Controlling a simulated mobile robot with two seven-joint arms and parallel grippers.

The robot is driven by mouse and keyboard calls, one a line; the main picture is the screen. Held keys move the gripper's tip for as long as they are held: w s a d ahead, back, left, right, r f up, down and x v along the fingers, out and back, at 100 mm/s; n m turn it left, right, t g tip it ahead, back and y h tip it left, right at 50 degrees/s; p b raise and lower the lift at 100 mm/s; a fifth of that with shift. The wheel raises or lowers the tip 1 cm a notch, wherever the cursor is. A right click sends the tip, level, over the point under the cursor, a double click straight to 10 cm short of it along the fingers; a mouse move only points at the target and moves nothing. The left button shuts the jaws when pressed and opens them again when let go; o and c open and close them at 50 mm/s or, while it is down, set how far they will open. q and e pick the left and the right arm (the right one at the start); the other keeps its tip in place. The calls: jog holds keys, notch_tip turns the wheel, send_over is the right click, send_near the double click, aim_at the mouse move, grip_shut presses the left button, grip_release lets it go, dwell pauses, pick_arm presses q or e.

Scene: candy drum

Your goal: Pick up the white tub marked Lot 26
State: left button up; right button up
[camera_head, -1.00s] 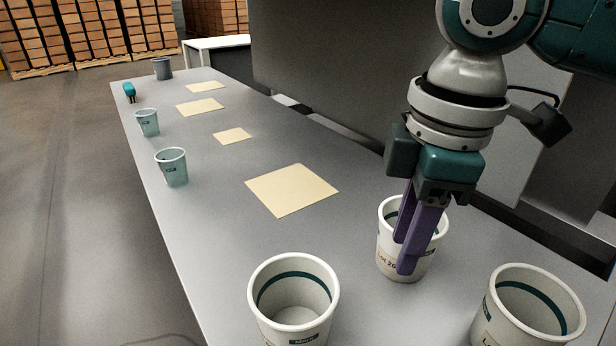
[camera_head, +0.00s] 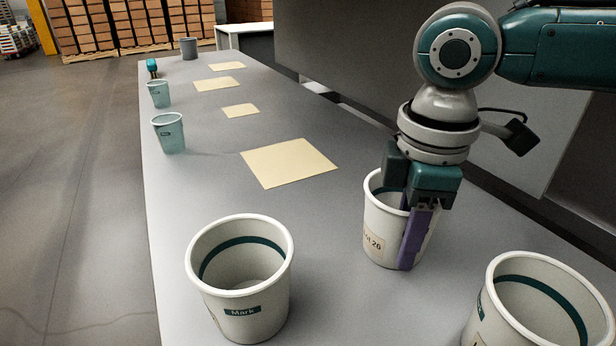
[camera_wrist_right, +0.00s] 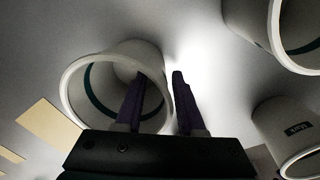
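A white tub (camera_head: 378,232) with a dark green inner band stands upright on the grey table, right of centre. Its label reads roughly "Lot 2" and a last digit I cannot read surely. My right gripper (camera_head: 409,235) is over its right side, purple fingers pointing down and apart. One finger is outside the wall; the other shows against the tub's opening. In the right wrist view the tub (camera_wrist_right: 80,72) is under the left finger, and a gap shows between the fingers of the right gripper (camera_wrist_right: 158,78). My left gripper is not in view.
A white tub labelled "Mark" (camera_head: 245,310) stands front left, another white tub (camera_head: 497,318) front right. Pale teal cups (camera_head: 170,135) stand along the table's left edge. Flat beige squares (camera_head: 288,163) lie along the table (camera_head: 205,190). A grey cup (camera_head: 189,48) is at the far end.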

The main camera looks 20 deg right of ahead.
jog(key=shift+f, duration=0.6)
grip_shut()
dwell(1.0)
